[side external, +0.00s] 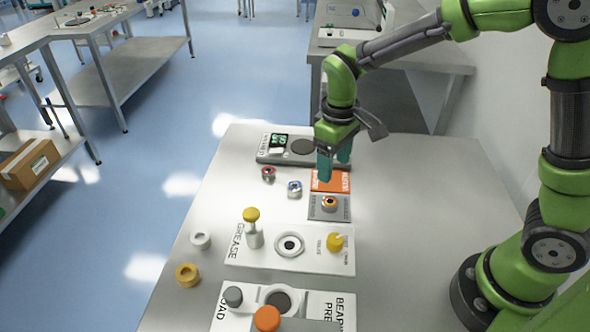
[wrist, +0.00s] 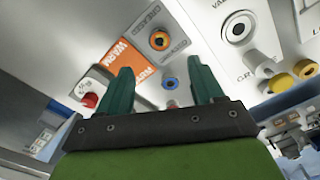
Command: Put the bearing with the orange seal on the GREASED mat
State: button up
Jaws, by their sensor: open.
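The bearing with the orange seal (side external: 329,202) lies on the grey mat (side external: 343,215); in the wrist view the bearing (wrist: 160,40) also sits on that mat (wrist: 178,43). The grey mat's lettering is small and seems to read GREASED. An orange mat (side external: 318,184), marked WARM in the wrist view, lies directly behind it. My gripper (side external: 335,172) is open and empty above the orange mat, behind the bearing and apart from it. In the wrist view its two teal fingers (wrist: 157,72) are spread with nothing between them.
A blue-sealed bearing (side external: 294,188) and a red one (side external: 268,173) lie left of the mats. A meter panel (side external: 270,157) stands behind. The white grease station (side external: 265,260) and a press (side external: 335,308) are in front. White (side external: 200,241) and yellow (side external: 187,274) rings lie left.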

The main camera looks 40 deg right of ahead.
jog(key=s+d+r+m+t+y, duration=0.1)
jog(key=s+d+r+m+t, duration=0.1)
jog(key=s+r, duration=0.4)
jog(key=s+d+r+m+t+y, duration=0.1)
jog(key=s+r+m+t, duration=0.3)
jog(key=s, duration=0.4)
notch_tip(320, 180, up, 3)
jog(key=shift+d+f+m+t, duration=0.1)
jog(key=shift+d+m+t, duration=0.3)
jog(key=shift+d+t, duration=0.25)
